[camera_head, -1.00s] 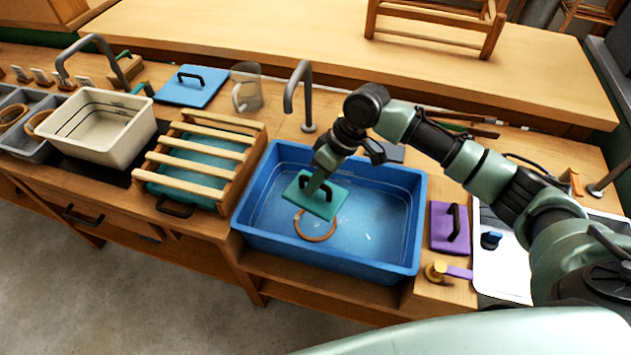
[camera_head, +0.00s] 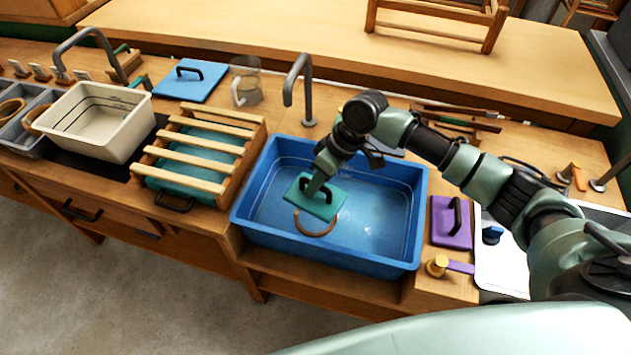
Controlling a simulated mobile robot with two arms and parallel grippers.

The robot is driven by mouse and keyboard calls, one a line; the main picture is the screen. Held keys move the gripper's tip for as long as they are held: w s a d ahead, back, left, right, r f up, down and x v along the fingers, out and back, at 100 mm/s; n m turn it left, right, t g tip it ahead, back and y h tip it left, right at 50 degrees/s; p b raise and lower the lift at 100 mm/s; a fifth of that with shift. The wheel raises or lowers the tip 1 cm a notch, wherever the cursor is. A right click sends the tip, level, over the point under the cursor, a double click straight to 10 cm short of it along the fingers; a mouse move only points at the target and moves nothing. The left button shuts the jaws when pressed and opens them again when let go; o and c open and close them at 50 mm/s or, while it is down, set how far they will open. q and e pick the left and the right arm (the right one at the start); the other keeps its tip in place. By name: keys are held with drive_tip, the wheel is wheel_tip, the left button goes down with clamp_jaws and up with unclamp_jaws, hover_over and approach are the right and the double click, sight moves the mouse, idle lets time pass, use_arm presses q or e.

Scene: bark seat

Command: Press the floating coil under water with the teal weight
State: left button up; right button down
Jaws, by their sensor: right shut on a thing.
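The teal weight (camera_head: 326,206) is a flat plate with a dark handle, in the blue basin (camera_head: 388,264) of water. My right gripper (camera_head: 318,187) is shut on its handle and holds it over the left-middle part of the basin. The brown coil (camera_head: 314,232) is a ring under the near edge of the weight. Its far part is hidden by the plate; its near arc shows. I cannot tell whether the weight touches the coil or whether the coil is below the surface. My left gripper is not in view.
A slatted wooden rack (camera_head: 205,150) over a teal tray stands left of the basin. A grey faucet (camera_head: 304,90) rises behind. A blue weight (camera_head: 190,80) and a clear pitcher (camera_head: 246,82) stand farther back.

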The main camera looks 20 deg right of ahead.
sight(317, 195)
drive_tip(key=shift+f+b, duration=0.8)
drive_tip(key=shift+f, duration=1.55)
drive_tip(key=shift+f+b, duration=1.55)
drive_tip(key=shift+f, duration=2)
drive_tip(key=c, duration=1.3)
unclamp_jaws()
drive_tip(key=shift+c, duration=0.2)
drive_tip(key=o, duration=0.5)
drive_tip(key=shift+s+f, duration=0.1)
drive_tip(key=shift+s, duration=0.05)
